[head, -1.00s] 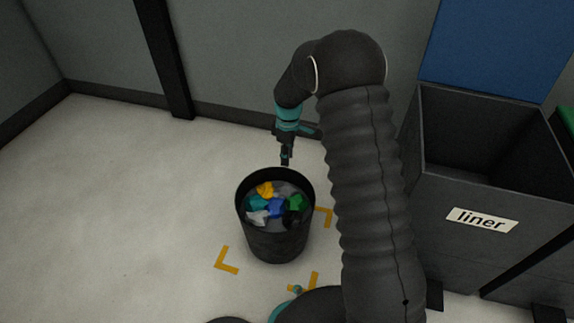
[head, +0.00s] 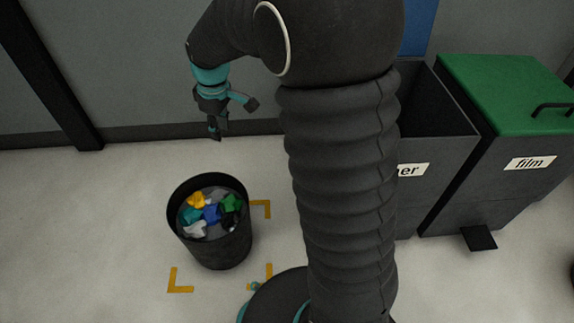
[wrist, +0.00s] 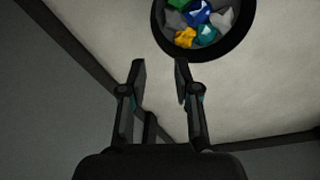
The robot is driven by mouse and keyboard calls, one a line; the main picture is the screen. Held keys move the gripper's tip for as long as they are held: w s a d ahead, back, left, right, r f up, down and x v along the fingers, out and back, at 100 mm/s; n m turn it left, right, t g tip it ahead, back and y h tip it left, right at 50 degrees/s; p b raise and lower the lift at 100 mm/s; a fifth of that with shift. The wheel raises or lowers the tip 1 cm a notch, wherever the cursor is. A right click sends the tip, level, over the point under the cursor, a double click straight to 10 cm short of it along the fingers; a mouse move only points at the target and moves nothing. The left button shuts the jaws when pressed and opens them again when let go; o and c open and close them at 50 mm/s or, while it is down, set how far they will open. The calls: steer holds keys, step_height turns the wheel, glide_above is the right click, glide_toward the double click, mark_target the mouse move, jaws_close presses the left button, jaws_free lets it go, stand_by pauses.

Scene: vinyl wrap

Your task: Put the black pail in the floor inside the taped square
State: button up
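The black pail (head: 222,250) stands upright on the pale floor, filled with crumpled pieces in several colours. Yellow tape corners (head: 180,283) show at its front left, front right and back right; the back left corner is hidden. The pail's base appears to be inside the taped square, clear of the visible marks. My gripper (head: 214,130) hangs above and behind the pail, apart from its rim. In the wrist view my gripper (wrist: 160,68) has its fingers apart with nothing between them, and the pail (wrist: 240,45) lies beyond them at the top.
A dark bin labelled with a partly hidden word (head: 412,170) stands to the right behind my arm. A grey wall with a dark post (head: 50,75) runs behind. The floor left of the pail is clear.

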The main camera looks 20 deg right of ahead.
steer(key=s+d+r+m+t, duration=0.1)
steer(key=s+d+r+m, duration=0.15)
steer(key=s+r, duration=0.35)
steer(key=s+d+r+m+t, duration=0.1)
steer(key=s+d+r+m, duration=0.15)
steer(key=s, duration=0.55)
steer(key=s+d+m+t, duration=0.2)
steer(key=s+m, duration=0.2)
steer(key=s, duration=0.8)
steer(key=shift+r+m, duration=0.3)
steer(key=shift+r, duration=0.15)
